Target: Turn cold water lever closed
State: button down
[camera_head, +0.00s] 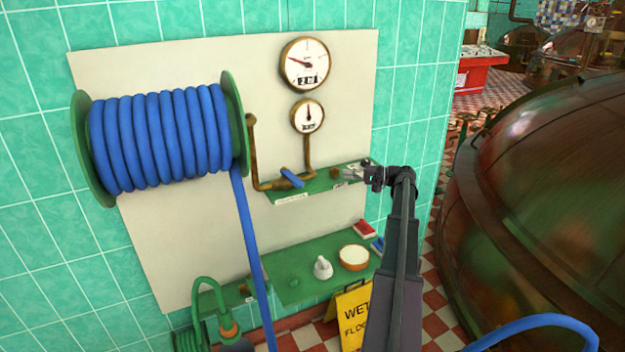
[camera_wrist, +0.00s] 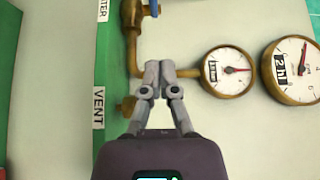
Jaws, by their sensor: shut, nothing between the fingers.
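The cold water lever (camera_head: 292,177) is a blue handle on a brass pipe valve above the upper green shelf. It lies slanted across the pipe. In the wrist view only a bit of the blue lever (camera_wrist: 154,8) shows at the top edge, and the rest is cut off. My gripper (camera_head: 348,173) is to the right of the lever, apart from it, near the shelf's right end. In the wrist view my gripper (camera_wrist: 157,68) has its fingertips together and empty, in front of the brass pipe below the lower gauge.
A brass vent fitting (camera_wrist: 127,106) is beside my fingers, by the VENT label (camera_wrist: 98,107). Two gauges (camera_head: 305,64) (camera_head: 308,116) hang above. A blue hose reel (camera_head: 160,137) is at left. A copper kettle (camera_head: 545,190) stands at right.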

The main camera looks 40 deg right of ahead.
jog(key=shift+w+a, duration=0.1)
jog(key=shift+a, duration=0.05)
send_near(291, 177)
jog(key=w+d, duration=0.2)
jog(key=w, duration=0.1)
jog(key=shift+w+a+r, duration=0.15)
jog(key=shift+w+a, duration=0.05)
jog(key=shift+a, duration=0.85)
jog(key=shift+w+a+r, duration=0.15)
jog(key=shift+a, duration=0.9)
jog(key=shift+s+d, duration=0.1)
